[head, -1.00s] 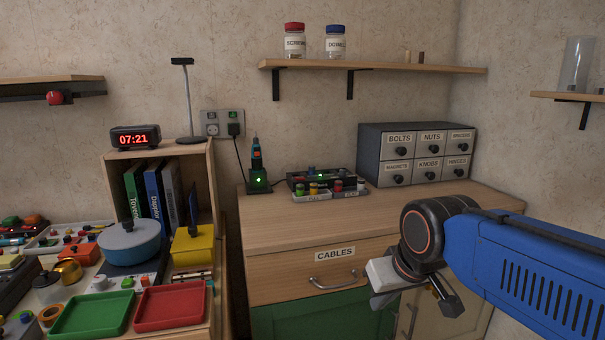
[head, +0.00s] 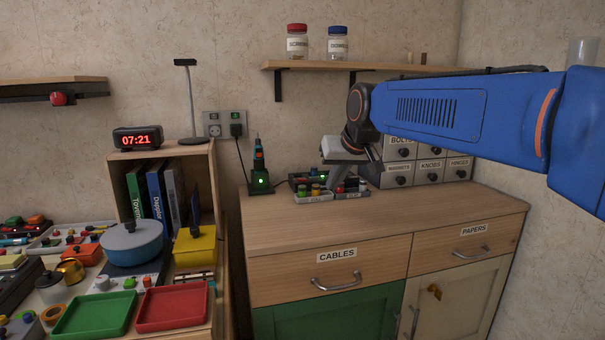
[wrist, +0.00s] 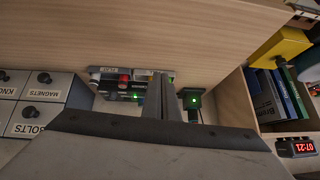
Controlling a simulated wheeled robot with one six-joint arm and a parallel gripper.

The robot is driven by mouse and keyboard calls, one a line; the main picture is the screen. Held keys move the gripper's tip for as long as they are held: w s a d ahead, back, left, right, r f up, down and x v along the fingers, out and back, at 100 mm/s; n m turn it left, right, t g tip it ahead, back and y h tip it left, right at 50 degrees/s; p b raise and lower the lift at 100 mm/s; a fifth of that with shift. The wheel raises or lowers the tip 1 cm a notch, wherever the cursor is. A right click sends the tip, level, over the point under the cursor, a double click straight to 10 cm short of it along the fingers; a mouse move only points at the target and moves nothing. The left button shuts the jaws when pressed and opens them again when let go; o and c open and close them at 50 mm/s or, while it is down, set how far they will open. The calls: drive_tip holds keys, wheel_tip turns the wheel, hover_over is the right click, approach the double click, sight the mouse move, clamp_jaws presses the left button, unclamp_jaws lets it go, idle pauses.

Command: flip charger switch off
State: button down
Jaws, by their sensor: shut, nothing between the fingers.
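The charger (head: 260,182) is a black dock with a lit green light and a dark tool with an orange band standing in it. It sits on the cabinet top, and its cord rises to a black plug in the grey wall socket plate (head: 214,130). A small switch (head: 236,116) with a green mark sits above the plug. My gripper (wrist: 160,88) is shut and empty. In the head view it is right of the charger, over the small parts bins, its fingertips hard to make out. The charger (wrist: 194,101) shows just right of the fingers in the wrist view; the wall switch is not visible there.
Small parts bins and a black box (head: 300,181) stand beside the charger. A grey drawer unit (head: 430,170) stands behind my arm. A wooden shelf (head: 290,67) with jars hangs above. The front of the cabinet top (head: 330,225) is clear.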

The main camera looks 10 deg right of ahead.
drive_tip(key=w+r, duration=0.3)
drive_tip(key=w, duration=0.4)
drive_tip(key=w+a+r+t, duration=0.1)
drive_tip(key=w+r, duration=0.2)
drive_tip(key=w, duration=0.4)
drive_tip(key=shift+w+a+r, duration=0.2)
drive_tip(key=shift+w+r, duration=0.1)
drive_tip(key=shift+w, duration=0.1)
hover_over(302, 179)
drive_tip(key=s, duration=0.3)
wheel_tip(302, 179, down, 7)
drive_tip(key=f, duration=0.3)
drive_tip(key=shift+w+a, duration=0.2)
drive_tip(key=shift+w, duration=0.05)
drive_tip(key=shift+f, duration=0.5)
